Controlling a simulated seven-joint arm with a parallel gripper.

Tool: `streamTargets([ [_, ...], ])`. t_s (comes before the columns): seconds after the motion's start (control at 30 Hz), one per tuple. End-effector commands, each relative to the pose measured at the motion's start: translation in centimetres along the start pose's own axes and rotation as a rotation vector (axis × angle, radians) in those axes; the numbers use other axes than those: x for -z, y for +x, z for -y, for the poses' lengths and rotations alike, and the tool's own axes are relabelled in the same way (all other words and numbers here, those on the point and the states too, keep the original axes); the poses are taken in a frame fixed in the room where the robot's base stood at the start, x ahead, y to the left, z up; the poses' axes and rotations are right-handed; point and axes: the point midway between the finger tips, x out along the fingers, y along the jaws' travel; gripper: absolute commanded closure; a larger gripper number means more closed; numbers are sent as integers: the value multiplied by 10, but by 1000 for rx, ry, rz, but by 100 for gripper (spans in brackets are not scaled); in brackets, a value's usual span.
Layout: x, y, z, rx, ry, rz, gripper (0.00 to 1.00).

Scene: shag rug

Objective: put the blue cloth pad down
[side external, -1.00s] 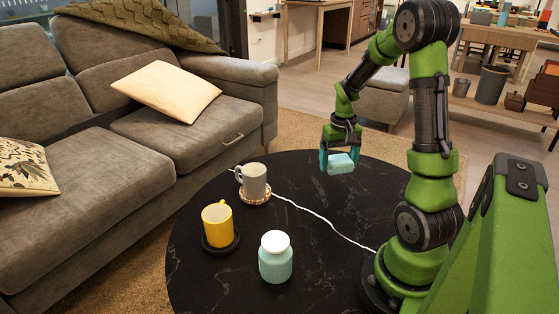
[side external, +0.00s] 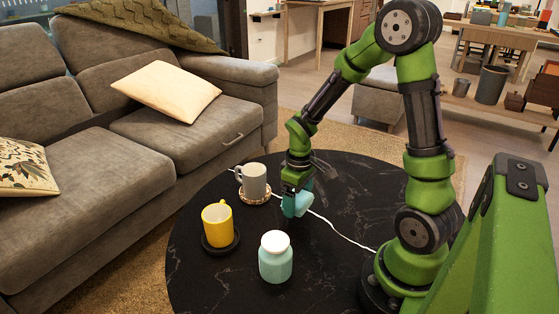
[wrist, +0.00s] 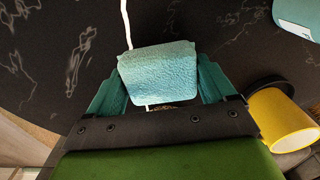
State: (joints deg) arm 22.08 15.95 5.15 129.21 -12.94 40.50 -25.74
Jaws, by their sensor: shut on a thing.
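The light blue cloth pad (side external: 302,198) is held in my gripper (side external: 294,203) over the black round table. In the wrist view the pad (wrist: 158,72) sits between the two teal fingers of my gripper (wrist: 158,88), which are shut on its sides. The pad looks tilted in the side view. A white cord runs under it across the tabletop. I cannot tell how far the pad is above the table.
A grey mug (side external: 253,181) on a coaster and a yellow mug (side external: 217,224) on a black coaster stand left of my gripper. A mint jar with a white lid (side external: 275,258) stands in front. The black table (side external: 345,200) is clear to the right, apart from the white cord (side external: 340,235).

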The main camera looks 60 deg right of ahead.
Motion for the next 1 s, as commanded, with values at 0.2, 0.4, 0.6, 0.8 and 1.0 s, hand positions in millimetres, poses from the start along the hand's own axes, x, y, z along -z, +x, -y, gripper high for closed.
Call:
streamTargets([
  [0.2, -1, 30, 0, 2, 3, 4, 45],
  [0.4, 0, 33, 0, 1, 4, 1, 45],
  [0.6, 0, 36, 0, 1, 4, 1, 45],
  [0.8, 0, 36, 0, 1, 4, 0, 0],
  [1.0, 0, 35, 0, 0, 4, 0, 0],
])
